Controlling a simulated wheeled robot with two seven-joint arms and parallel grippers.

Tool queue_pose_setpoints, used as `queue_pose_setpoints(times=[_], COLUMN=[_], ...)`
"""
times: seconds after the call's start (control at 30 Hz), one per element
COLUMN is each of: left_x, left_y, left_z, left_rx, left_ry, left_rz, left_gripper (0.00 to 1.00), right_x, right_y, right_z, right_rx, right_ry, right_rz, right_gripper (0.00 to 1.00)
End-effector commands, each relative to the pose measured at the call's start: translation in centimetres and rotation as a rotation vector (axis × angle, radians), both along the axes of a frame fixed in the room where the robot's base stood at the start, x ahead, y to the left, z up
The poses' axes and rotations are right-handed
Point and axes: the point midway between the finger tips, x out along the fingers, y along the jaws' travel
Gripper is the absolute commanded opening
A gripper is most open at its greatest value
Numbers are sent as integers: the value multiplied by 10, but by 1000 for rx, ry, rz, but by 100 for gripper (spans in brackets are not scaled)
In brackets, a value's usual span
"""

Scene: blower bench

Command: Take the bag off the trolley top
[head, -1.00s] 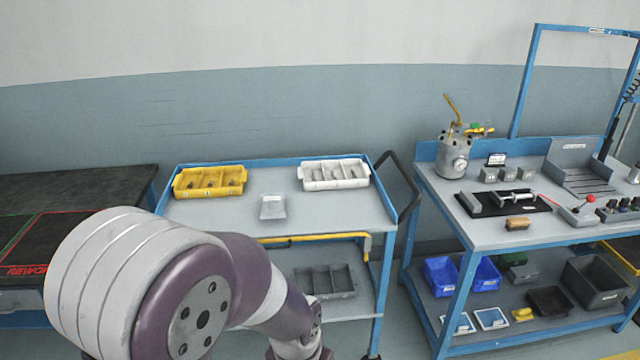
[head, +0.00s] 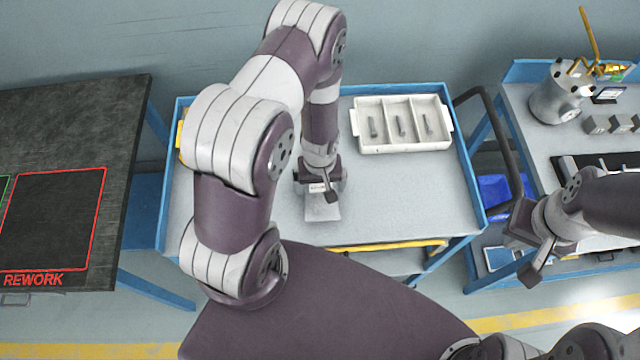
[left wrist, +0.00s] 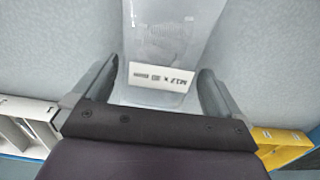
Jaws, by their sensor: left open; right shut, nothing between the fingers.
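A small clear bag with a white printed label lies flat on the grey trolley top (head: 410,205). In the head view the bag (head: 322,210) shows just below my left gripper (head: 322,190), which partly hides it. In the left wrist view the bag (left wrist: 175,40) lies between the two open fingers of my left gripper (left wrist: 160,88), its label near the palm. I cannot tell how high the fingers are above the trolley. My right gripper (head: 528,255) is shut and empty, off the trolley's right side.
A white divided tray (head: 402,123) with small parts stands at the back right of the trolley. A yellow tray (head: 180,135) at the back left is mostly hidden by my left arm. A dark rework bench (head: 70,180) stands left; a workbench with a metal canister (head: 556,95) stands right.

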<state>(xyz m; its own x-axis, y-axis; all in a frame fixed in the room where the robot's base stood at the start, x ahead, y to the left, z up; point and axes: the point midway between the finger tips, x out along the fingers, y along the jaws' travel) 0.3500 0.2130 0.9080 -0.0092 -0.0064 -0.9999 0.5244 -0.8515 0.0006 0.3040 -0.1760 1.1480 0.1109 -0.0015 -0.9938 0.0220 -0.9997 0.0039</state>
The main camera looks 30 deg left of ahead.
Motion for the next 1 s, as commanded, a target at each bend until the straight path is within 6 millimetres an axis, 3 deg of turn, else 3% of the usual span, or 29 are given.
queue_pose_setpoints(times=[0.1,0.3,0.5,0.8,1.0], left_x=[0,0,0,1,2], left_y=[0,0,0,0,0], left_z=[-11,-12,-12,-9,15], left_rx=[0,0,0,1,1], left_ry=[0,-1,-1,-3,-7], left_rz=[-1,-1,-2,-2,-2], left_gripper=[100,100,39,38,38], right_x=[-1,-1,0,0,0], right_y=[0,0,0,0,0], right_z=[2,1,1,0,-7], right_rx=[0,0,0,0,0], right_ry=[2,1,1,1,1], right_rz=[0,0,0,0,0], right_gripper=[0,0,0,0,0])
